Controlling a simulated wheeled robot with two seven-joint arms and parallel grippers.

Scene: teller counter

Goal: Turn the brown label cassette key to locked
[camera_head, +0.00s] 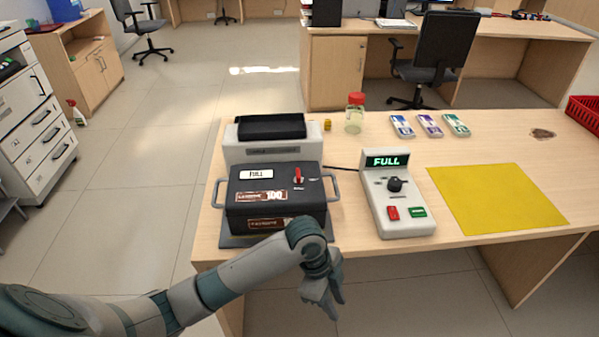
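The dark cassette (277,211) with brown labels (263,196) sits at the left end of the counter, in front of a grey machine (272,150). Its red key (298,174) stands upright on the top face, right of a white FULL label (256,174). I cannot read the marks by the key. My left gripper (328,306) hangs past the counter's front edge, below and right of the cassette, apart from the key. Its fingers point down and seem empty; their gap is not clear. My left wrist covers the cassette's lower right corner. My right gripper is not in view.
A white control box (398,220) with a green FULL display, black knob, red and green buttons stands right of the cassette. A yellow mat (497,198), a red-lidded jar (355,113), several banknote packs (430,125) and a red basket (584,115) lie further right and back.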

